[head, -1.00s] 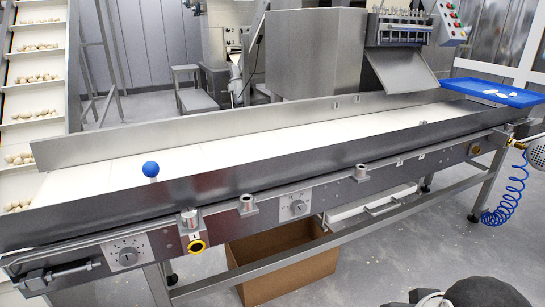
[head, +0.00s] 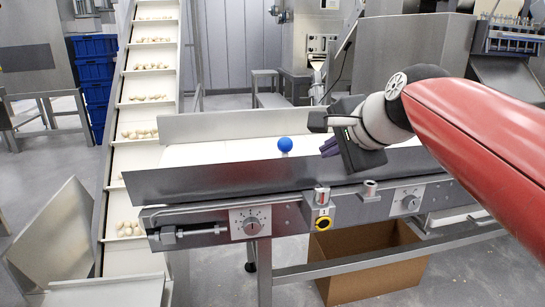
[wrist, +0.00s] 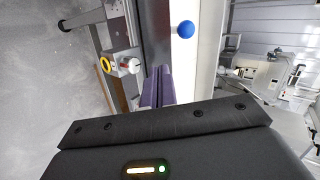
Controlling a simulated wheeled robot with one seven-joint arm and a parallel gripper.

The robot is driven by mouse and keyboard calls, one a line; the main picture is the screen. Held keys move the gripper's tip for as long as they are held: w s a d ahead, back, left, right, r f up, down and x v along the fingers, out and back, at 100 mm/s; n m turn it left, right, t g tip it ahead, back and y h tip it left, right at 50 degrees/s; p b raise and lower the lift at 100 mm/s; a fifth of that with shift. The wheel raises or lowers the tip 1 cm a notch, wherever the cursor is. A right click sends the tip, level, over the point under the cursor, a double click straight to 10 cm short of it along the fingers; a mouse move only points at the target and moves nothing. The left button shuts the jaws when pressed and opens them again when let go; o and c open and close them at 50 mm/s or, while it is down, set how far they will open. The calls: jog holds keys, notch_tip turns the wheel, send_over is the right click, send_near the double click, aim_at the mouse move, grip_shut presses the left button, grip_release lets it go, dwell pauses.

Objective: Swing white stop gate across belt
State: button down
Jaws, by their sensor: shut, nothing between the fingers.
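The white conveyor belt (head: 225,152) runs between steel side walls. A blue ball knob (head: 285,144) stands on a short white stem near the front wall, towards the belt's left end. It also shows over the belt in the wrist view (wrist: 185,29). I cannot make out the white gate itself against the white belt. My gripper (head: 327,147), with purple fingers, is over the belt's front side, a little right of the knob and apart from it. The fingers (wrist: 158,87) are shut and empty.
The steel front wall (head: 215,181) stands between me and the belt. A yellow-ringed button (head: 323,223), a dial (head: 250,221) and posts sit on the front rail. A cardboard box (head: 370,262) stands below.

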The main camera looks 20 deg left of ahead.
jog(key=shift+a+r, duration=0.25)
jog(key=shift+a, duration=0.25)
jog(key=shift+w, duration=0.1)
send_near(286, 153)
jog(key=shift+x, duration=2.35)
